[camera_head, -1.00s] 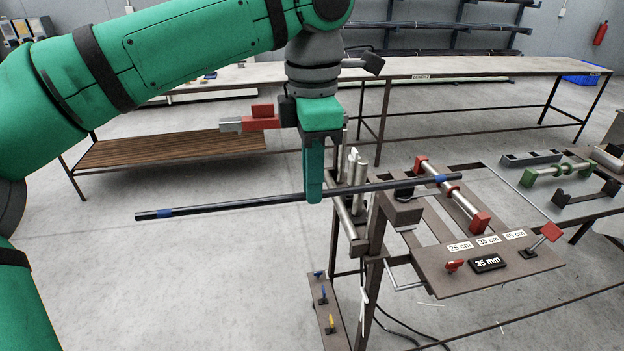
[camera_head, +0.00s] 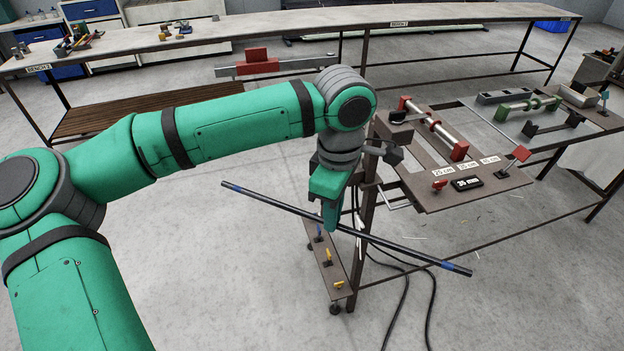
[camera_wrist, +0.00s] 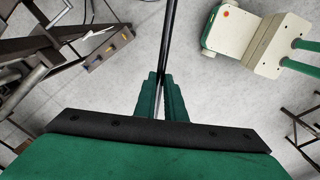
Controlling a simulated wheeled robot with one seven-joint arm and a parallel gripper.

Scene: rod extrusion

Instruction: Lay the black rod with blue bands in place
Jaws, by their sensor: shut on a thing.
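The black rod with blue bands (camera_head: 400,248) is held in the air, aslant from upper left to lower right, with a blue band near each end. My gripper (camera_head: 330,228) is shut on the rod near its middle, in front of the metal stand. In the wrist view the rod (camera_wrist: 168,40) runs up from between the two green fingers of my gripper (camera_wrist: 168,85). The rod is apart from this stand.
A silver roller with red ends (camera_head: 434,128) lies on the stand. A second station with a green-ended roller (camera_head: 527,109) is at right. A low shelf with coloured levers (camera_head: 327,258) and black cables (camera_head: 432,290) are below. Long benches (camera_head: 300,22) stand behind. Open floor lies left.

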